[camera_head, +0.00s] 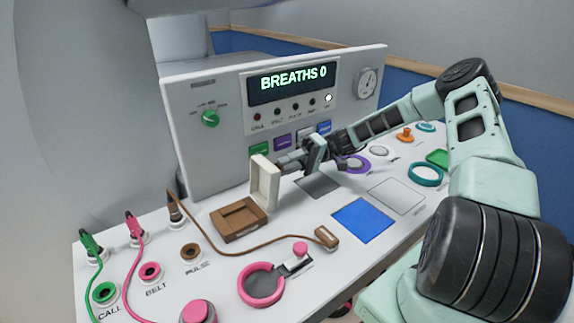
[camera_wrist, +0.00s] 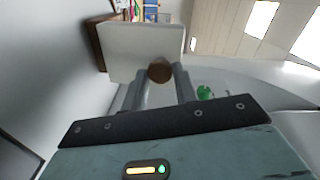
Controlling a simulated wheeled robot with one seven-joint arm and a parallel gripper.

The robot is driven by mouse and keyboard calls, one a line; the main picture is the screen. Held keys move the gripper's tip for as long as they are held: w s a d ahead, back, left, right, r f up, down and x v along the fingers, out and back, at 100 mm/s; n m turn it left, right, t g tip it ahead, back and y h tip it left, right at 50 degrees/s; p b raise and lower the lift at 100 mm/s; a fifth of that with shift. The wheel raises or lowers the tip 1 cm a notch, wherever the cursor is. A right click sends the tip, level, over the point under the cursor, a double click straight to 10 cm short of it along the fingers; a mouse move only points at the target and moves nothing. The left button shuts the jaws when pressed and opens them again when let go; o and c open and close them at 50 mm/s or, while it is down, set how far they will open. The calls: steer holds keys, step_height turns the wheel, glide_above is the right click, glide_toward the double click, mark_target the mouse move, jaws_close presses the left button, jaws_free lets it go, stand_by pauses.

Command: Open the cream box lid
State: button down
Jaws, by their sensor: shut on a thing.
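The cream box lid (camera_head: 264,183) stands roughly upright along the right edge of the brown box base (camera_head: 227,231), swung up off it. In the wrist view the lid (camera_wrist: 135,42) is a pale panel in front of my fingers, with a round brown knob (camera_wrist: 160,70) on it. My gripper (camera_head: 284,166) reaches in from the right, on the lid's outer side. In the wrist view my gripper (camera_wrist: 160,77) has its two fingers shut on the knob. The knob is hidden in the head view.
A white console (camera_head: 220,155) with a BREATHS 0 display stands close behind the box. A brown cable (camera_head: 230,249) runs in front of it to a brown plug (camera_head: 327,238). A pink ring (camera_head: 247,286) and a blue square (camera_head: 364,220) lie nearer the front.

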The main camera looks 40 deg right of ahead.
steer(key=c, duration=1.1)
jaws_free()
steer(key=shift+a+f, duration=0.1)
steer(key=shift+f, duration=0.35)
steer(key=shift+r, duration=0.15)
steer(key=d+b, duration=0.3)
steer(key=d, duration=1.4)
steer(key=shift+d+b, duration=0.2)
steer(key=shift+b, duration=0.2)
steer(key=shift+r, duration=0.1)
